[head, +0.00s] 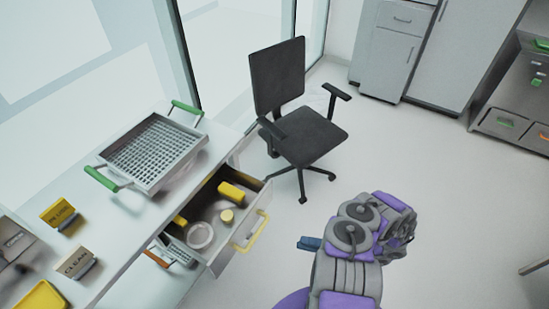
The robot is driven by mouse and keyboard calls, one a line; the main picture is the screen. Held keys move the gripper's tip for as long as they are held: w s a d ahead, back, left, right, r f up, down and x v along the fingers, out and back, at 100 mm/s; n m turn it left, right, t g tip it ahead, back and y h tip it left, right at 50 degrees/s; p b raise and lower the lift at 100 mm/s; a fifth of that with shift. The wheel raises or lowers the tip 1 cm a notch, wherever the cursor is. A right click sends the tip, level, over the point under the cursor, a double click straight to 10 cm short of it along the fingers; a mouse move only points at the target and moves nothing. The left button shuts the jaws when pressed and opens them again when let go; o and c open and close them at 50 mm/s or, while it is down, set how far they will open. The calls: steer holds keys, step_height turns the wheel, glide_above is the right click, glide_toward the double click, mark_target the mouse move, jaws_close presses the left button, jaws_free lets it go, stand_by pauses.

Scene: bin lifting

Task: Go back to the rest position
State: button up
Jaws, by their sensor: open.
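My arm is at the bottom right of the head view, grey and purple, folded over the floor. The blue piece at its left side looks like the tip of my gripper (309,243). The rest of the gripper is hidden behind the arm links, so its two fingers cannot be made out separately. I see nothing held. The gripper is over the floor, to the right of the open drawer (252,231) and apart from it.
The drawer holds yellow items and a round clear dish (200,235). A grey bin (153,150) with green handles stands on the white desk (120,232). An office chair (312,137) stands behind the drawer. Cabinets (435,45) line the back.

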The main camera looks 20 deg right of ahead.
steer(key=w+a+r+n+g+h, duration=0.1)
steer(key=a+r+n+g, duration=0.45)
steer(key=r+n, duration=0.3)
steer(key=w+a+r+n+g, duration=0.2)
steer(key=a+r+n+g, duration=0.4)
steer(key=r, duration=0.4)
steer(key=w+a+r+n+g+h, duration=0.1)
steer(key=a+r+n+g, duration=0.4)
steer(key=r+n, duration=0.4)
steer(key=s+a+r+n+h, duration=0.4)
steer(key=s+r+n+h, duration=0.4)
steer(key=s+n, duration=0.2)
steer(key=s+d+r+n+t+h, duration=0.1)
steer(key=s+d+n+t+h, duration=0.1)
steer(key=s+d+n+h, duration=0.1)
steer(key=s+d+r+n+t+h, duration=0.2)
steer(key=s+d+n+h, duration=0.1)
steer(key=s, duration=0.4)
steer(key=shift+s+n+h, duration=0.4)
steer(key=shift+n+h, duration=0.2)
steer(key=shift+n, duration=0.35)
